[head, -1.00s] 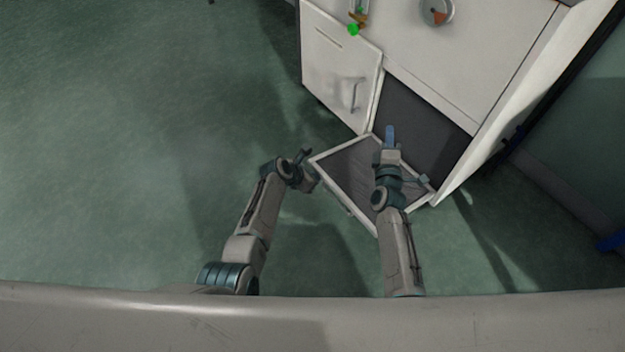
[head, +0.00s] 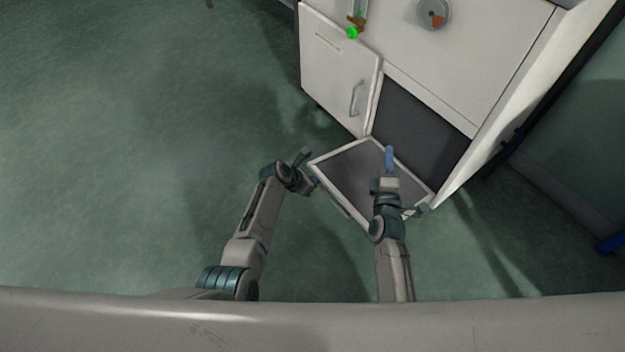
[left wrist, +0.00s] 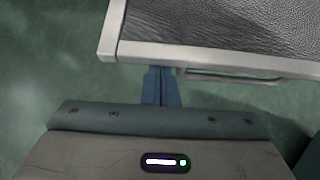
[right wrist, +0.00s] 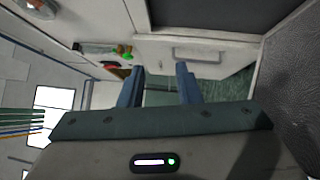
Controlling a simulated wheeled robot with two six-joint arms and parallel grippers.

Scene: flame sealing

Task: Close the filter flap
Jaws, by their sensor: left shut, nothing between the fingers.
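The filter flap (head: 345,151) hangs open at the foot of the white cabinet, a dark textured panel in a pale frame. Its frame (left wrist: 210,57) and a bar handle (left wrist: 230,77) also show in the left wrist view. My left gripper (head: 304,156) is at the flap's left corner. Its shut, empty fingers (left wrist: 161,73) reach to the frame's edge; I cannot tell whether they touch. My right gripper (head: 389,155) appears over the flap in the head view and covers part of it. In the right wrist view its fingers (right wrist: 160,72) are apart with nothing between them.
The dark cabinet opening (head: 420,130) lies behind the flap. A green-tipped fitting (head: 352,32) and a round gauge (head: 434,13) are higher up. The floor (head: 130,150) at left is clear.

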